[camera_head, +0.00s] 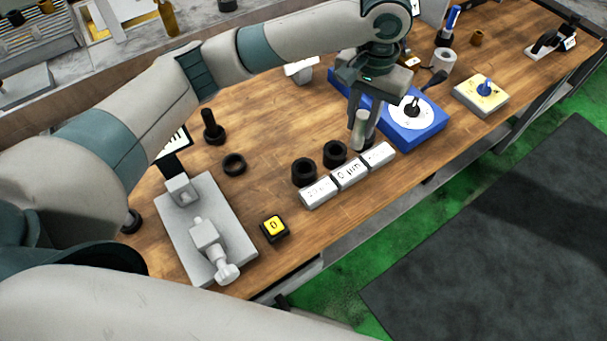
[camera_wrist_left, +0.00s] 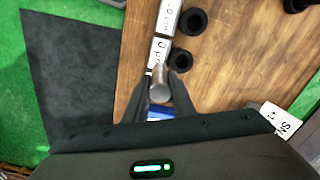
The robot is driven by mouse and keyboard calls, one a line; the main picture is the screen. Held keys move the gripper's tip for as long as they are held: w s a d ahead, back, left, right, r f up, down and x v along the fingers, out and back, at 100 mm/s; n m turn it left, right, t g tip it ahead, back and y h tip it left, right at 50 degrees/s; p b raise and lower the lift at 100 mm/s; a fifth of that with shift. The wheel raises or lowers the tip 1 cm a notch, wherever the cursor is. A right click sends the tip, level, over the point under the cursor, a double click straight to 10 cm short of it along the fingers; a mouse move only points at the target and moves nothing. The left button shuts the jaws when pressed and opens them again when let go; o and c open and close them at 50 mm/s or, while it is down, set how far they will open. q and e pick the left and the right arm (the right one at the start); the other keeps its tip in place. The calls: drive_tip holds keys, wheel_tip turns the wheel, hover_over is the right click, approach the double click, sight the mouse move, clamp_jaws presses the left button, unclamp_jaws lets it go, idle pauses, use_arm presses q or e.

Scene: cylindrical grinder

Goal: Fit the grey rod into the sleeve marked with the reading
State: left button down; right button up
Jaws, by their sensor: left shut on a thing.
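My left gripper (camera_head: 363,117) is shut on the grey rod (camera_head: 361,126) and holds it upright near the right end of the sleeve row. In the left wrist view the rod (camera_wrist_left: 160,91) shows between the fingers (camera_wrist_left: 163,92). Two black sleeves, the left (camera_head: 304,172) and the middle (camera_head: 335,154), stand open and empty-looking behind white label blocks. The middle label (camera_head: 349,174) reads "0 µm"; the left (camera_head: 318,193) and right (camera_head: 379,155) labels are unclear. A dark shape behind the rod may be a third sleeve. A small block with a yellow face (camera_head: 274,227) shows "0". My right gripper is out of view.
A grey bench fixture (camera_head: 210,235) stands at the left. A black ring (camera_head: 234,164) and a black knobbed part (camera_head: 212,128) lie behind it. A blue base with a white dial (camera_head: 412,112) is close right of the rod.

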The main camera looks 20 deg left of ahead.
use_arm(q)
drive_tip(key=shift+a, duration=0.15)
drive_tip(key=s+a+f+p, duration=0.3)
drive_tip(key=a+f, duration=0.4)
drive_tip(key=a, duration=0.3)
drive_tip(key=shift+s+a+p, duration=0.25)
drive_tip(key=shift+s+p, duration=0.05)
drive_tip(key=shift+s, duration=0.6)
drive_tip(key=shift+f+p, duration=0.6)
drive_tip(key=shift+f, duration=1.35)
drive_tip(key=shift+f, duration=0.1)
